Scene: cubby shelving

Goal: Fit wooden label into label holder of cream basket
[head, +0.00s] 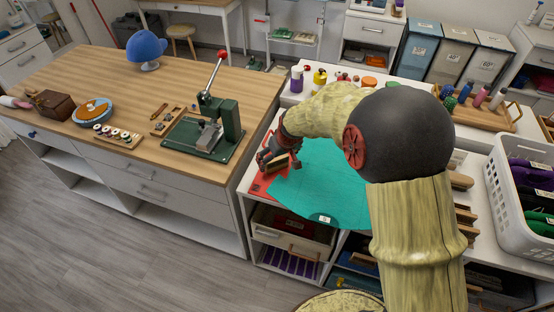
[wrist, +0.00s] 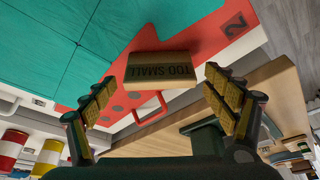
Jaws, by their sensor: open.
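The wooden label (wrist: 160,69), a small block marked "TOO SMALL", is on the red sheet (wrist: 197,34) in the wrist view. My gripper (wrist: 160,92) is open. Its yellow-padded fingers are spread to either side, with the label centred between and just beyond the tips, and no contact shows. In the head view my gripper (head: 275,158) is low over the shelf top at its left edge; the label there is mostly hidden. A cream basket (head: 283,241) sits in the upper cubby below, with a brown handle on its front. Its label holder is too small to make out.
A teal cloth (head: 325,190) covers much of the shelf top and hangs over its front edge. A white basket (head: 508,190) stands at the right. A green press (head: 222,125) stands on the wooden table (head: 80,75) to the left, across a narrow gap.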

